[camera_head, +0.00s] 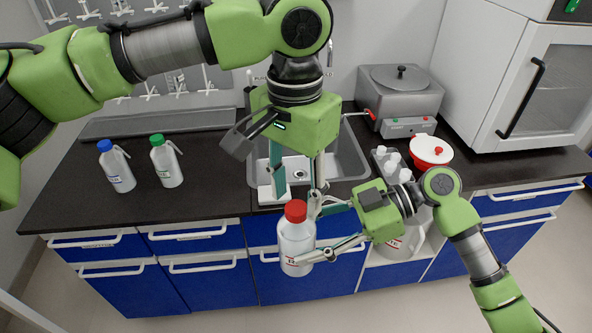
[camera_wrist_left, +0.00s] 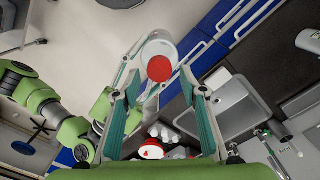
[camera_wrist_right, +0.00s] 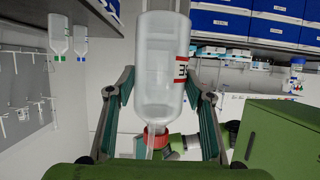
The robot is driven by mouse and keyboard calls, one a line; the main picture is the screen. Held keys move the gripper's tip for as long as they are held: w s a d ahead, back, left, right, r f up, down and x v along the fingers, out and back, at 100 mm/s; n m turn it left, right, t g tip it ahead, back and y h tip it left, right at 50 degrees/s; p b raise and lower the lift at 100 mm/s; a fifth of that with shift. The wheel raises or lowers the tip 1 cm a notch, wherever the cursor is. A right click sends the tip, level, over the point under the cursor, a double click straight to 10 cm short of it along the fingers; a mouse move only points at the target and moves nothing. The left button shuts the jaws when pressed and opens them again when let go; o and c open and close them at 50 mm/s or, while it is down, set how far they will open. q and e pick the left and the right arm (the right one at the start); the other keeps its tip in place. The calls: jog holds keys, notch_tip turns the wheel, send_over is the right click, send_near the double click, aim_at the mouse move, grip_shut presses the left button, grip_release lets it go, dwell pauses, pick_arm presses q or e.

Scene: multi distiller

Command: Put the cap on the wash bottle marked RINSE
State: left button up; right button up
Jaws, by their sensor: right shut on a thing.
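A clear bottle (camera_head: 296,246) stands upright in my right gripper (camera_head: 312,232), in front of the counter and off its surface. Its red-edged label starts with R; the rest is hidden. A red cap (camera_head: 296,211) sits at the bottle's top; how firmly it is seated I cannot tell. My right gripper is shut on the bottle's body, one finger on each side in the right wrist view (camera_wrist_right: 163,75). My left gripper (camera_head: 297,188) points down above the cap, fingers apart and empty. In the left wrist view, the cap (camera_wrist_left: 159,68) shows between and beyond its fingertips.
A blue-capped bottle (camera_head: 117,167) and a green-capped bottle (camera_head: 166,162) stand on the left counter. A sink (camera_head: 346,158) lies behind the grippers. A grey bath (camera_head: 400,98), a red container with a white lid (camera_head: 430,150) and several white bottles are at the right.

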aim_at(312, 231)
pick_arm(q)
jog(key=shift+f, duration=1.25)
grip_shut()
jog(key=m, duration=0.3)
jog(key=shift+s+m, duration=0.1)
jog(key=shift+m, duration=0.2)
jog(key=m, duration=0.5)
jog(key=shift+o, duration=0.7)
grip_release()
